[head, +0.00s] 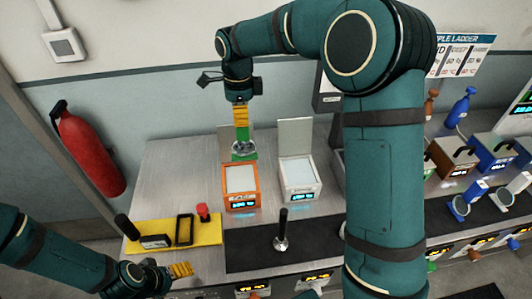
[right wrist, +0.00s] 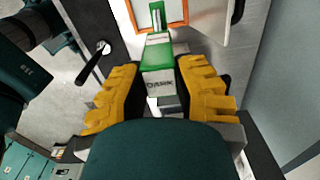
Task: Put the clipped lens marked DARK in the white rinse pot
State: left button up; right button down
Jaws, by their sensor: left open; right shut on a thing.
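My right gripper (head: 240,116) points down at the back of the bench, shut on a green clip (head: 241,135) with a clear round lens (head: 243,148) at its lower end. In the right wrist view the clip's pale label reads DARK (right wrist: 159,84), between the yellow fingers. The lens hangs behind and over the back of the orange pot (head: 256,198), in front of its raised lid. The white pot (head: 301,193) stands just right of the orange one, its lid (head: 295,136) raised. My left gripper (head: 181,270) is open and empty, low at the left.
A yellow tray (head: 209,231) with a black-handled tool and a red knob lies at front left. An upright black-handled tool (head: 282,232) stands on the dark mat (head: 247,255). Blue and brown pots stand at right. My right arm hides the bench's middle right.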

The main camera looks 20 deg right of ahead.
jog(key=s+d+m, duration=0.2)
jog(key=s+d, duration=0.1)
jog(key=d, duration=0.5)
jog(key=s+d+m, duration=0.2)
jog(key=d, duration=0.7)
notch_tip(320, 180, down, 18)
jog(key=shift+s+r+b, duration=0.15)
jog(key=shift+r+b, duration=0.1)
jog(key=shift+b, duration=0.2)
jog(key=shift+f, duration=0.15)
jog(key=c, duration=0.8)
grip_release()
jog(key=shift+c, duration=0.2)
notch_tip(320, 180, up, 12)
jog(key=shift+r, duration=0.2)
